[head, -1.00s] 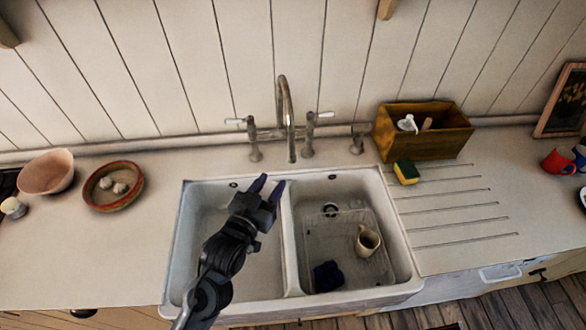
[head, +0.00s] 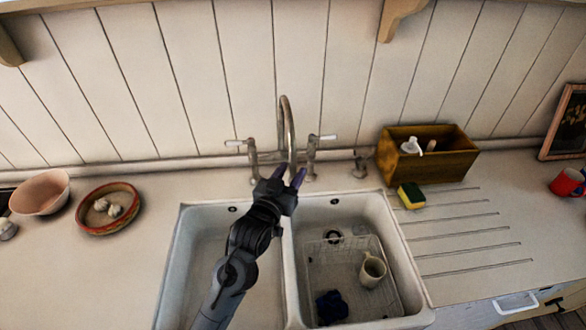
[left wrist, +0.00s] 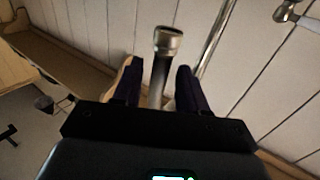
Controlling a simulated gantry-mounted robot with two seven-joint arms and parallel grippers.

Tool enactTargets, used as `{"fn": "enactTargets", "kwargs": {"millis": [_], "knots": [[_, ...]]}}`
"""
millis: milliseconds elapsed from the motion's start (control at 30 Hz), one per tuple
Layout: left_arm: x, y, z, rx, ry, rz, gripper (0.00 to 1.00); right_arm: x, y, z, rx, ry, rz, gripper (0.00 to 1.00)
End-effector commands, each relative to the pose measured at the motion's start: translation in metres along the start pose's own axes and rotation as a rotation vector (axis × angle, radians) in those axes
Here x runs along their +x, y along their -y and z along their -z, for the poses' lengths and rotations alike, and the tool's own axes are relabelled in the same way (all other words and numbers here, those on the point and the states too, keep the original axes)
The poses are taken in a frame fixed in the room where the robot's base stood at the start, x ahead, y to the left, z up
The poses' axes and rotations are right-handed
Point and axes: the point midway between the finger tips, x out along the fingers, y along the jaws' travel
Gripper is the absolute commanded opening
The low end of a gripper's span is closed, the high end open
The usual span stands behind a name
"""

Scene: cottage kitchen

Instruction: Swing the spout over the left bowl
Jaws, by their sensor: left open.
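The grey metal tap spout (head: 288,125) rises behind the sink and arches forward, its end near the divider between the two bowls. My left gripper (head: 289,174) is open at the lower part of the spout, its purple-dark fingertips to either side of it. In the left wrist view the spout's round end (left wrist: 168,40) shows between the open fingers (left wrist: 158,68); I see no clear contact. The left bowl (head: 205,250) of the white sink looks empty, partly hidden by my left arm. My right gripper is not in view.
The right bowl holds a wire rack (head: 335,265), a cream mug (head: 372,269) and a dark blue cloth (head: 331,307). Tap handles (head: 240,143) flank the spout. A sponge (head: 411,196) and wooden caddy (head: 455,160) stand right; two bowls (head: 40,193) stand left.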

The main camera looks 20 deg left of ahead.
Motion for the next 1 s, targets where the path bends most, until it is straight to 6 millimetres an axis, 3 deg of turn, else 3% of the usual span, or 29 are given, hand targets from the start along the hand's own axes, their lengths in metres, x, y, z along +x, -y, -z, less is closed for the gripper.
{"fn": "enactTargets", "kwargs": {"millis": [200, 533, 800, 1000], "knots": [[0.016, 0.0, 0.0, -0.001, -0.001, 0.0, 0.42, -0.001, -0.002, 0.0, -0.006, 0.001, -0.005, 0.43], [0.018, 0.0, 0.0, -0.001, 0.0, 0.0, 0.42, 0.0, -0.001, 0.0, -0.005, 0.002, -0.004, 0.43], [0.018, 0.0, 0.0, 0.0, 0.0, 0.0, 0.02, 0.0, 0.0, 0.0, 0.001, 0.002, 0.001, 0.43], [0.018, 0.0, 0.0, 0.0, 0.0, 0.0, 0.0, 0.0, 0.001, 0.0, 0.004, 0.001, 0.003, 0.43]]}}
